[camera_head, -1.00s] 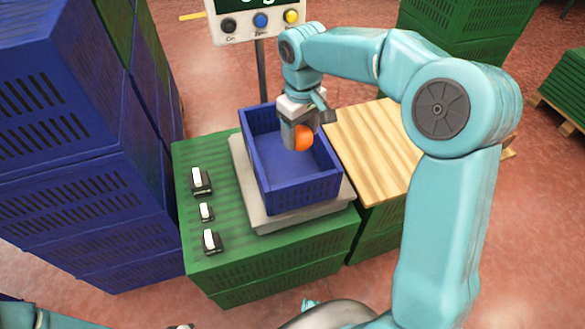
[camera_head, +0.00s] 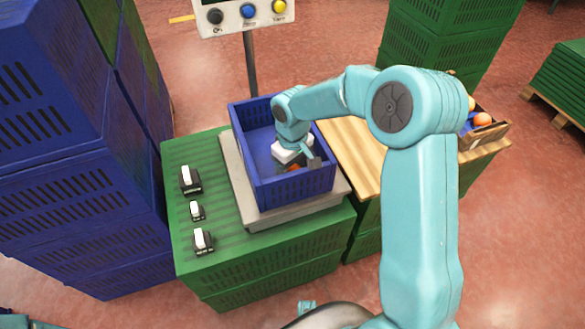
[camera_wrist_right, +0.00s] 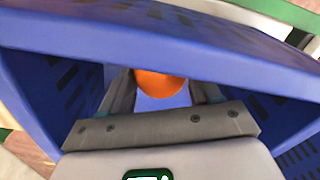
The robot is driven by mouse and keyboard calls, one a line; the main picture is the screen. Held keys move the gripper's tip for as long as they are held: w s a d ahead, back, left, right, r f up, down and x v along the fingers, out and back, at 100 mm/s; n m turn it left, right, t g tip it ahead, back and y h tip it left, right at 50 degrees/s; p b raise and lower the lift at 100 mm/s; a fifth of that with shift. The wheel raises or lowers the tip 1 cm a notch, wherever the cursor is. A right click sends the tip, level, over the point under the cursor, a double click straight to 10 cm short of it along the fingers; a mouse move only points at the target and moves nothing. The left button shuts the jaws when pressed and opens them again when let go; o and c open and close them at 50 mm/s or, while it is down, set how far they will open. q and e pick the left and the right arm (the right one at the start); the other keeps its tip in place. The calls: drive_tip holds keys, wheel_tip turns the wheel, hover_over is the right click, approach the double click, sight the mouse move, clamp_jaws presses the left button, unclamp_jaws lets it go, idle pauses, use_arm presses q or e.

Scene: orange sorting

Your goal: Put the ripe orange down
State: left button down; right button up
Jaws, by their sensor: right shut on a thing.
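The ripe orange (camera_wrist_right: 160,84) is held between the fingers of my right gripper (camera_wrist_right: 158,98), which is shut on it. In the head view my right gripper (camera_head: 300,166) is down inside the blue crate (camera_head: 262,190), near its front right, and only a sliver of the orange (camera_head: 294,168) shows. The wrist view shows the crate wall (camera_wrist_right: 180,35) close in front and the crate's blue floor under the orange. I cannot tell whether the orange touches the floor.
The crate stands on a grey scale (camera_head: 234,172) on green crates (camera_head: 270,262). Several white-and-black devices (camera_head: 190,180) lie to the left. A wooden board (camera_head: 352,150) lies to the right, with a box of oranges (camera_head: 490,133) beyond. Stacked blue crates (camera_head: 60,180) rise at the left.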

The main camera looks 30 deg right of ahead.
drive_tip(key=shift+f, duration=0.1)
drive_tip(key=o, duration=1.1)
drive_tip(key=shift+w+r, duration=0.1)
drive_tip(key=shift+r, duration=0.25)
wheel_tip(320, 180, up, 12)
drive_tip(key=p, duration=0.2)
drive_tip(key=shift+f+p, duration=0.2)
drive_tip(key=shift+p, duration=0.2)
idle(1.3)
